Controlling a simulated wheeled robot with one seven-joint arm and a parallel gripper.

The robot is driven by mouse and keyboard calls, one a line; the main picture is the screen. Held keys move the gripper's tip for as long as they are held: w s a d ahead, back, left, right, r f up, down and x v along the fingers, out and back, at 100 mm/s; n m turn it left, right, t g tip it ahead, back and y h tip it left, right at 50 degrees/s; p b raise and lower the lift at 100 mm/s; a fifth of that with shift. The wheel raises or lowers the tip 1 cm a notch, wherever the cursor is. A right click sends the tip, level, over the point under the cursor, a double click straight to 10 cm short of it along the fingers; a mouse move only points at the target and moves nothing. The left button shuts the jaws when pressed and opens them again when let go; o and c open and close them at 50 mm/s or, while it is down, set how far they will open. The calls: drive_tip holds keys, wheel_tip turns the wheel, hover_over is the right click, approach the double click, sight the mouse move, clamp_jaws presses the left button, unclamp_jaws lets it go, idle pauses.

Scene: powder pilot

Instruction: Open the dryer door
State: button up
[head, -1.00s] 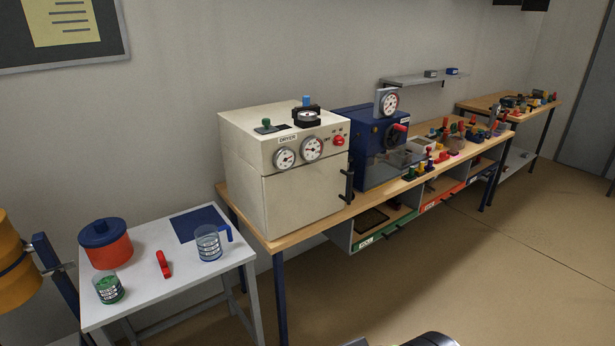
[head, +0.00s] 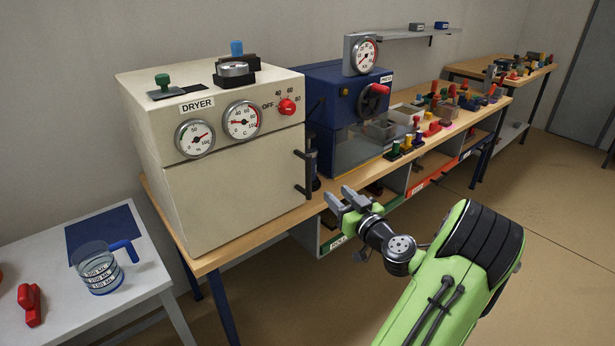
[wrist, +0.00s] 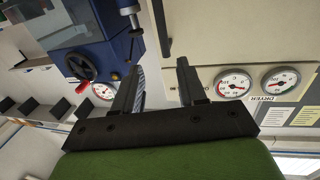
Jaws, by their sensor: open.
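The dryer (head: 230,150) is a cream box on the wooden bench with two gauges and a red knob on its front. Its door (head: 240,190) is shut. A dark vertical handle (head: 309,165) stands at the door's right edge. My gripper (head: 345,198) is open and empty, in front of the bench and to the right of and lower than the handle in the head view. In the wrist view, which is turned, my gripper (wrist: 158,75) faces the dryer front, with the handle (wrist: 162,28) ahead beyond the fingertips.
A blue press (head: 345,105) stands close to the right of the dryer. Several small coloured parts lie farther along the bench (head: 215,258). A white table (head: 130,290) with a measuring jug (head: 98,270) is at lower left. The floor at right is clear.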

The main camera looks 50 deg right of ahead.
sight(310, 170)
drive_tip(key=x, duration=0.5)
drive_tip(key=p+x, duration=0.1)
drive_tip(key=x, duration=0.9)
drive_tip(key=shift+a+r, duration=0.2)
drive_tip(key=shift+a, duration=0.1)
clamp_jaws()
